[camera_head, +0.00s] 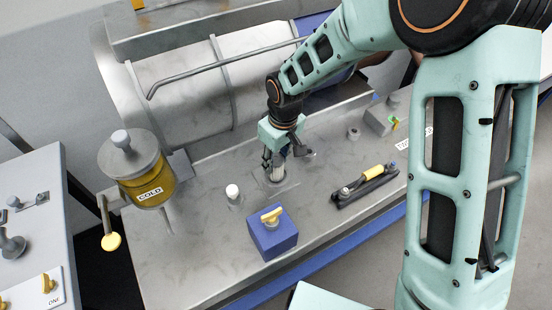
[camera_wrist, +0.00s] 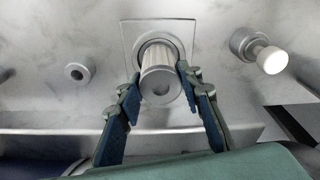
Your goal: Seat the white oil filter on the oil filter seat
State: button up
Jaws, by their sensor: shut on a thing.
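The oil filter, a pale grey-white ribbed cylinder (camera_wrist: 160,80), is between the two blue fingers of my gripper (camera_wrist: 159,76) in the wrist view. My gripper is shut on it. The oil filter seat (camera_wrist: 184,30) is a square plate with a round ring, right at the filter's far end. I cannot tell whether the filter is fully down in the ring. In the head view my gripper (camera_head: 275,160) points down at the metal deck, with the filter's lower part (camera_head: 277,175) showing upright at the seat.
A white-topped knob (camera_head: 232,190) stands close to the seat, also in the wrist view (camera_wrist: 271,60). A blue box with a yellow handle (camera_head: 271,235) is in front. A yellow-topped black fixture (camera_head: 365,185) lies right. The COLD canister (camera_head: 145,190) stands left. A large metal cylinder (camera_head: 185,95) lies behind.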

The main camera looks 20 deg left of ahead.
jog(key=shift+f, duration=0.25)
jog(key=o, duration=1.2)
jog(key=shift+c, duration=0.2)
notch_tip(320, 180, up, 12)
jog(key=d, duration=0.1)
jog(key=shift+s+d, duration=0.15)
jog(key=shift+s, duration=0.15)
